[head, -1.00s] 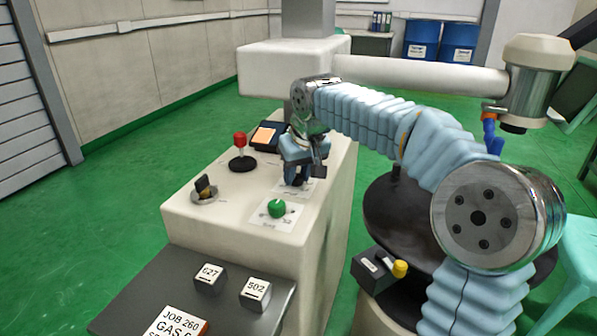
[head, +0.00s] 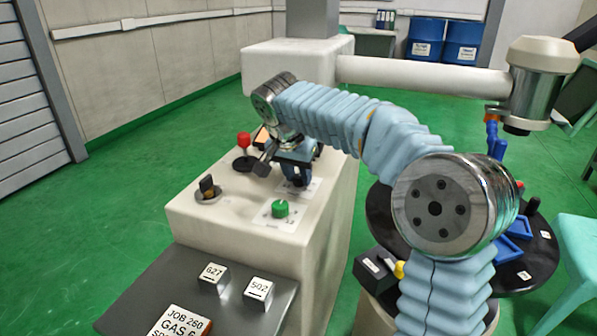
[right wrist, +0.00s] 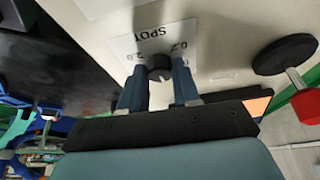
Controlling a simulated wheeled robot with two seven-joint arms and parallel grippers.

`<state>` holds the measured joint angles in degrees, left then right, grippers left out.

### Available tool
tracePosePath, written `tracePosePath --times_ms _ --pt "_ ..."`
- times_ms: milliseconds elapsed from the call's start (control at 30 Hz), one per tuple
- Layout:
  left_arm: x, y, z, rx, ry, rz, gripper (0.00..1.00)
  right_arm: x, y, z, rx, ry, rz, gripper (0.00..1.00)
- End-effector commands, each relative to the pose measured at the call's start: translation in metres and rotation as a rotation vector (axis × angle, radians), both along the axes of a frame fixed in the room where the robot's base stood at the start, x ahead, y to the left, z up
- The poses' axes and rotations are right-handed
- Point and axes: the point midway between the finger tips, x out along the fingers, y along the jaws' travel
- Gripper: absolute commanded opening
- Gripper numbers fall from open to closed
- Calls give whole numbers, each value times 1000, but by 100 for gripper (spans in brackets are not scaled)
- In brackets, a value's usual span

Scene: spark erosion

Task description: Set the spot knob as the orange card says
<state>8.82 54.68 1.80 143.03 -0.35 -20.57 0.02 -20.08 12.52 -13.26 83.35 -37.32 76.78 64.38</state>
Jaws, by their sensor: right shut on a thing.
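The spot knob (right wrist: 160,68) is black and stands on a white plate (right wrist: 127,48) printed SPOT in the right wrist view. Figures are printed beside it, some cut off by the knob or fingers. My right gripper (right wrist: 159,88) is shut on this knob, one finger on each side. In the head view my right gripper (head: 297,182) reaches down to the same plate and hides the knob. The orange card (head: 262,138) is partly behind my right wrist, and no writing on it is readable. My left gripper is not in view.
A green knob (head: 280,209) on its own plate, a black switch (head: 207,186) and a red-topped lever (head: 244,140) share the cream console top (head: 235,222). A dark shelf (head: 150,290) with labelled blocks is in front. A round black table stands right.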

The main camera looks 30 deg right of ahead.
Motion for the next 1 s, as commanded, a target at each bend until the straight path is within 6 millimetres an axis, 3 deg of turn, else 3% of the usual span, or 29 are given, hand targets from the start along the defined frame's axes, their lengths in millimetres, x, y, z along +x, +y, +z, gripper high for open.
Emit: tracePosePath --times_ms 733,767,900,1000 --pt "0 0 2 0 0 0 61 1 1 0 1 -1 -92 1" --pt "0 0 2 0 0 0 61 1 1 0 1 -1 -92 33" --pt "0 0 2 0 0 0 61 1 1 0 1 -1 -92 54" --pt "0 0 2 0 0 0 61 1 1 0 0 0 -92 57"
